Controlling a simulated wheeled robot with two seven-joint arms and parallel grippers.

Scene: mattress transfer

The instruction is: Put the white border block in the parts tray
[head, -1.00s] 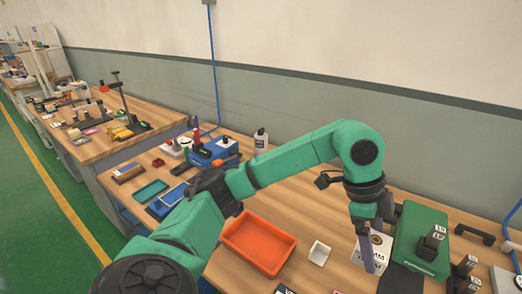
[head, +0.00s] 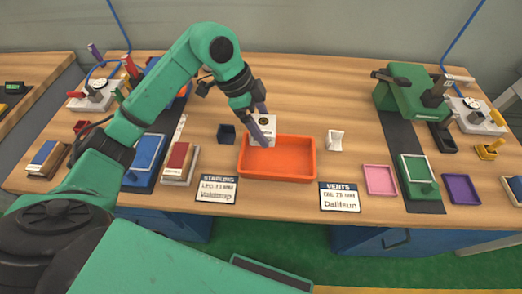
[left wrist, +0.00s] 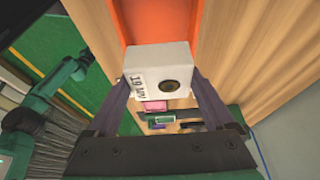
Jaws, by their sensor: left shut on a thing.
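The white border block (head: 264,126), with dark lettering and a round dark hole, is held in my left gripper (head: 263,133) at the far side of the orange parts tray (head: 312,160). In the left wrist view the block (left wrist: 158,70) sits between the two fingers of the gripper (left wrist: 160,85), with part of the orange tray (left wrist: 160,18) behind it. The block seems to be above the tray's far rim; its exact height is hard to tell. The tray looks empty where its floor shows. My right gripper is not in view.
Two label cards (head: 217,190) lie along the front edge. A green press (head: 412,92) stands at the right. The wood behind the tray is mostly clear.

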